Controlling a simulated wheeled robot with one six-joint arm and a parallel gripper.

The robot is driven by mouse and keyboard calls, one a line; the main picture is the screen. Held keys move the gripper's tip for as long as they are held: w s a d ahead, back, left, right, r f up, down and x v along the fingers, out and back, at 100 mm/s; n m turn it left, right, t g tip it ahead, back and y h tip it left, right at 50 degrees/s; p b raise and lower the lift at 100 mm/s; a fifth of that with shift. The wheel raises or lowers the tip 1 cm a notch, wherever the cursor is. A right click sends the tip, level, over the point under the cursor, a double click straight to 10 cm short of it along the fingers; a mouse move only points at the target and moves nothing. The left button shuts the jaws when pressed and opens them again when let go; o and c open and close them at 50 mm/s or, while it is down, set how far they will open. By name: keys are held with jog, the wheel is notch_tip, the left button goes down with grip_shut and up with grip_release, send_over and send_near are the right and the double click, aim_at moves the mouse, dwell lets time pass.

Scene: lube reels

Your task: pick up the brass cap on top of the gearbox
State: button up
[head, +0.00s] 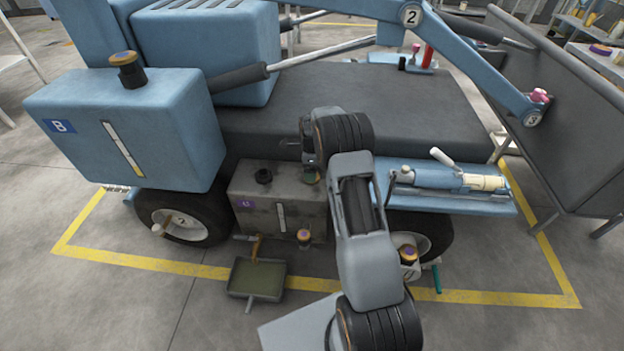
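The gearbox seems to be the grey metal box (252,212) with a purple label and a sight gauge, low between the machine's wheels. On its top, near the right end, is a small brass-coloured cap (311,178) with green about it, partly hidden by my arm. A black cap (263,176) stands further left on the same top. My gripper (304,150) is at the end of my arm, above and close to the brass cap. Its fingers are small and dark here, so whether they are open or shut does not show.
A blue tank (135,120) marked B overhangs at left. A dark deck (400,100) lies behind my arm. A blue shelf (455,203) with a cylinder juts out at right. A drain pan (257,278) sits on the floor in front. The floor at left front is clear.

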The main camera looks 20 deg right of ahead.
notch_tip(320, 180, down, 4)
jog(key=shift+r+b, duration=0.1)
jog(key=shift+b, duration=0.45)
jog(key=c, duration=1)
